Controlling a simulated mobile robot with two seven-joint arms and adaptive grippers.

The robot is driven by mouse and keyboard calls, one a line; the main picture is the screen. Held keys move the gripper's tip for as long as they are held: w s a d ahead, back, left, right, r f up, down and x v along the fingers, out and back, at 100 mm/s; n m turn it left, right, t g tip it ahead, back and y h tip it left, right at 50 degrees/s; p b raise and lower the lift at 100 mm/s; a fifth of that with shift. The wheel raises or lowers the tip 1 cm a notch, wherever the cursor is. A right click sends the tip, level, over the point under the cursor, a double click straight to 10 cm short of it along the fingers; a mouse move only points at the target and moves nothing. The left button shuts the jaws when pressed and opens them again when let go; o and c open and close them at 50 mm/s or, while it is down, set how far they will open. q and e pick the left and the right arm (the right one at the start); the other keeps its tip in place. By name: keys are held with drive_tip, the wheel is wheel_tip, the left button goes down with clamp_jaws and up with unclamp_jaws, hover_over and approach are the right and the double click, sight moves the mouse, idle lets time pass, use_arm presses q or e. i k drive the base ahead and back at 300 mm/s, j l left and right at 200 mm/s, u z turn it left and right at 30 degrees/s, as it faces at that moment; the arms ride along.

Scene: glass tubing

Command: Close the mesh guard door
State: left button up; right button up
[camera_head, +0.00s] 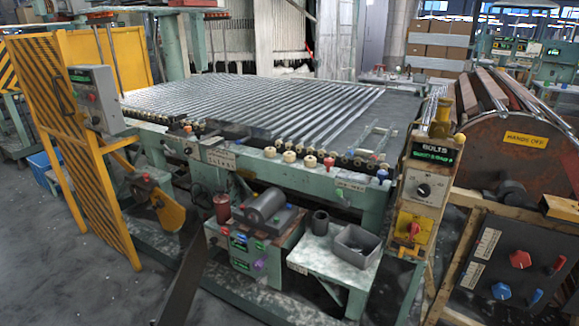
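The yellow mesh guard door (82,185) stands upright at the left end of the glass tubing machine. It is a tall panel with dark mesh slots and a dark handle (62,97) on its upper part. It reaches from the upper left down to the floor, at an angle to the machine's front. A second yellow panel (128,55) stands behind it. I cannot tell from this view whether the door is latched. Neither of my grippers is in view, and nothing is seen touching the door.
A grey control box (97,98) sits beside the door. The machine table (395,110) carries rows of glass tubes. A low bench (335,262) with a grey bin (354,244) stands in front. Floor (70,285) is clear at lower left. A wooden-framed panel (515,265) stands right.

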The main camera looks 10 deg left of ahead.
sight(171, 313)
drive_tip(key=k+j, duration=0.15)
drive_tip(key=j, duration=0.25)
drive_tip(key=k+j, duration=0.15)
drive_tip(key=j, duration=0.25)
drive_tip(key=k+j, duration=0.15)
drive_tip(key=j, duration=0.2)
drive_tip(key=k+j, duration=0.15)
drive_tip(key=j, duration=0.25)
drive_tip(key=k+j, duration=0.1)
drive_tip(key=j, duration=0.3)
drive_tip(key=k+j, duration=0.15)
drive_tip(key=j, duration=0.25)
drive_tip(key=k+j, duration=0.15)
drive_tip(key=j, duration=0.2)
drive_tip(key=k+j+z, duration=0.1)
drive_tip(key=j, duration=0.3)
drive_tip(key=k+j, duration=0.1)
drive_tip(key=j, duration=0.5)
drive_tip(key=i+j+z, duration=0.15)
drive_tip(key=i+j, duration=0.15)
drive_tip(key=i, duration=0.4)
drive_tip(key=i+j+z, duration=0.2)
drive_tip(key=i+j, duration=0.25)
drive_tip(key=i, duration=0.2)
drive_tip(key=i+j+z, duration=0.15)
drive_tip(key=i+j, duration=0.35)
drive_tip(key=i, duration=0.15)
drive_tip(key=k+l, duration=0.3)
drive_tip(key=k, duration=0.1)
